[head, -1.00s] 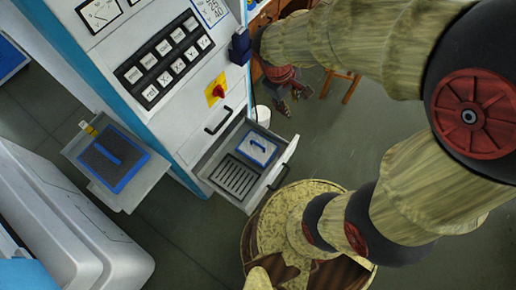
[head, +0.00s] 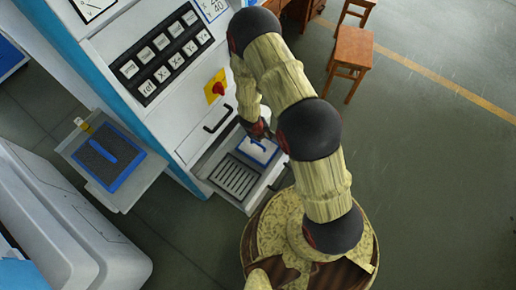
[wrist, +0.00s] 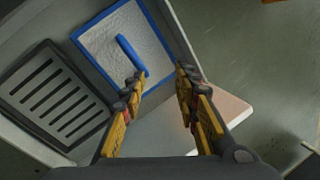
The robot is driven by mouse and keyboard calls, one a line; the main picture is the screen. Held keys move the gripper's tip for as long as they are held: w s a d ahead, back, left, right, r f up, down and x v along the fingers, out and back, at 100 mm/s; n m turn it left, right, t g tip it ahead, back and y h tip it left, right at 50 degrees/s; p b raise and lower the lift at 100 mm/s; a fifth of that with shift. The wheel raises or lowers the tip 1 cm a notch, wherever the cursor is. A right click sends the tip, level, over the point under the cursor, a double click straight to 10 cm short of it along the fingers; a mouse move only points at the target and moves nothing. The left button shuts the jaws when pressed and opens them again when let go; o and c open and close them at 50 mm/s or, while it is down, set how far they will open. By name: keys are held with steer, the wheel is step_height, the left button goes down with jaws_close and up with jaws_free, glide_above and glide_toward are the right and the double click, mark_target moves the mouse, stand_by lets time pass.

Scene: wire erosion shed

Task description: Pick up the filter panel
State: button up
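A white filter panel with a blue frame and a raised blue bar handle lies in the open drawer (head: 213,164); the head view shows the panel (head: 256,153) partly covered by my gripper, and the wrist view shows it (wrist: 102,47) at upper left. My gripper (head: 264,132) is over the drawer beside this panel. In the wrist view my gripper (wrist: 160,76) is open and empty, its left fingertip close to the near end of the handle; contact cannot be told. A second blue-framed panel (head: 100,168), dark with a blue handle, lies on a side shelf at left.
A dark slotted grate (head: 233,178) lies next to the white panel in the drawer. The machine front (head: 165,105) with buttons and a red knob (head: 219,88) rises behind. A wooden stool (head: 352,52) stands at upper right. The floor at right is clear.

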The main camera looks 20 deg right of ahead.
mark_target(258, 144)
steer(key=f+n+b, duration=0.1)
steer(key=f+n, duration=0.1)
steer(key=f, duration=0.1)
steer(key=w+a+f+n+b, duration=0.1)
steer(key=f+n, duration=0.1)
steer(key=f, duration=0.2)
steer(key=a+f+n+y+b, duration=0.1)
steer(key=f, duration=0.2)
steer(key=shift+w+f+n, duration=0.15)
steer(key=shift+w+n, duration=0.15)
steer(key=shift+n, duration=0.1)
steer(key=shift+c, duration=1.2)
jaws_close()
